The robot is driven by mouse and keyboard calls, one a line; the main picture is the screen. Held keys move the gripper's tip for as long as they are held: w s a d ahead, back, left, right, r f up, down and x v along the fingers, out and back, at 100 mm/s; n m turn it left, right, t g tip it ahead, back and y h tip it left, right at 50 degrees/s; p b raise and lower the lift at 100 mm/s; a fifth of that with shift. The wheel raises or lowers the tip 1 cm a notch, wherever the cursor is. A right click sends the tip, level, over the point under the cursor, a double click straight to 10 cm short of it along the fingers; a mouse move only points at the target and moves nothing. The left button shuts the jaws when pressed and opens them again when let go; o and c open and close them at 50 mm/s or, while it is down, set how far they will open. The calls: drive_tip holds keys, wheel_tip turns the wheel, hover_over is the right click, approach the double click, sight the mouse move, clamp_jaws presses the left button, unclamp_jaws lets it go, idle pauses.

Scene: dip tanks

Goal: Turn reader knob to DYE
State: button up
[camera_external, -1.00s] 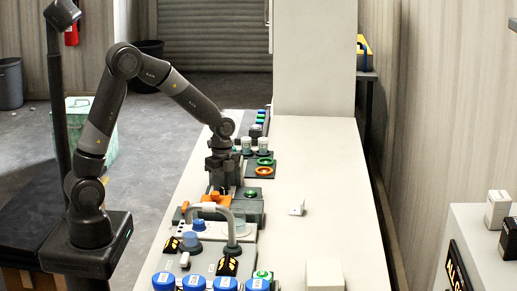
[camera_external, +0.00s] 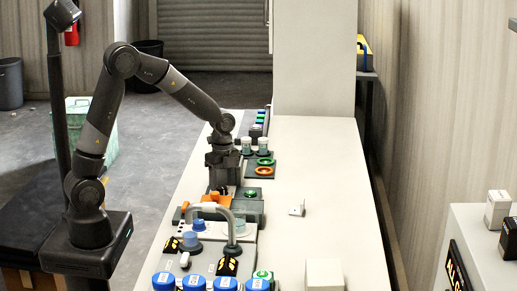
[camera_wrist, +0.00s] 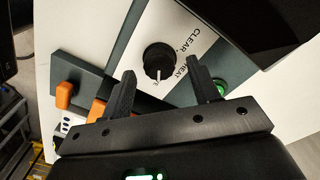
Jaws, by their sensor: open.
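A round black knob (camera_wrist: 158,60) with a white pointer line sits on a pale label plate in the wrist view. Its line points toward the bottom of the picture. "CLEAR" and "HEAT" are printed to its right; a label below it is mostly hidden, with only its end showing. My gripper (camera_wrist: 160,69) is open, with one finger on each side of the knob in the picture; I cannot tell whether either touches it. In the external view, my gripper (camera_external: 222,184) points down over the grey reader housing and hides the knob there.
A green button (camera_external: 252,194) lies right of my gripper, with orange parts (camera_external: 214,198) in front. A curved grey pipe (camera_external: 231,218) and blue-lidded jars (camera_external: 194,283) stand nearer the camera. White cups (camera_external: 262,145) stand behind. The counter's right side is mostly clear.

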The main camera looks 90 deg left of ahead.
sight(222, 187)
wheel_tip(222, 187, up, 9)
drive_tip(key=shift+r, duration=0.2)
drive_tip(key=shift+w+a, duration=0.1)
idle(0.4)
drive_tip(key=s+d+r+n+t+y, duration=0.1)
drive_tip(key=s+d+r+n, duration=0.2)
drive_tip(key=d, duration=0.4)
drive_tip(key=s+d+r+n+t, duration=0.1)
drive_tip(key=s+d+r, duration=0.2)
drive_tip(key=d+r, duration=0.3)
drive_tip(key=s+d+n+t, duration=0.3)
drive_tip(key=s+d+n, duration=0.1)
drive_tip(key=s+d, duration=0.7)
drive_tip(key=shift+f+n+t+h, duration=0.2)
drive_tip(key=shift+n+t+h, duration=0.1)
drive_tip(key=shift+t+h, duration=0.1)
drive_tip(key=shift+s, duration=0.1)
